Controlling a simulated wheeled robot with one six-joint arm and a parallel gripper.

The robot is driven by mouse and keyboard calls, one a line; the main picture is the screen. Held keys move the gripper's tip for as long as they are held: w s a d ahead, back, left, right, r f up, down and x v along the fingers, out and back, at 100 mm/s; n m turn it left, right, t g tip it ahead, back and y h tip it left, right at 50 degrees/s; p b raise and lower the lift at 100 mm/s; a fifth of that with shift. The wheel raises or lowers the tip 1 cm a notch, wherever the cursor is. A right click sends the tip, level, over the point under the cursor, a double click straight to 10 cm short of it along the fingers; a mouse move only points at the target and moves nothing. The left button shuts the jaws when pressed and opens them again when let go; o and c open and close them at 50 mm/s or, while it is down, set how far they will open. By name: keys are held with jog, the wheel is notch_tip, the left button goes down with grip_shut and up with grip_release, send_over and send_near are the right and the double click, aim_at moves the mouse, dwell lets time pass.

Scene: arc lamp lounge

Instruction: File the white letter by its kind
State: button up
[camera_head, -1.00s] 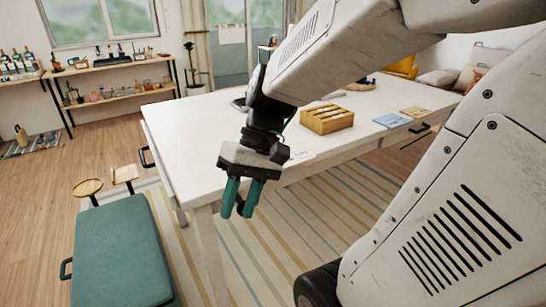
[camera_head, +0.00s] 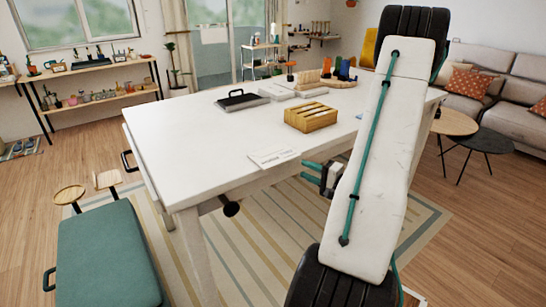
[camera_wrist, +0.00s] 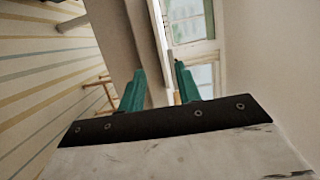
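The white letter (camera_head: 272,157) lies flat on the white table (camera_head: 190,140), close to its front edge, with small dark print on it. A wooden sorter (camera_head: 311,117) with several slots stands behind it and to its right. My gripper (camera_head: 304,171) is at the table's front edge, right of the letter, its teal fingers pointing left. In the wrist view my gripper (camera_wrist: 157,75) has its two teal fingers apart with nothing held between them. The letter cannot be made out in the wrist view.
A black-handled tray (camera_head: 243,100) and grey flat items (camera_head: 277,92) lie farther back on the table. A green bench (camera_head: 108,255) stands at the front left. My arm covers the table's right part. A dark round table (camera_head: 484,139) and sofa stand at the right.

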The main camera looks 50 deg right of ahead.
send_near(274, 155)
jog(key=w, duration=0.3)
jog(key=shift+w+d+f, duration=0.1)
jog(key=shift+d+f, duration=0.15)
jog(key=shift+d, duration=0.15)
grip_shut()
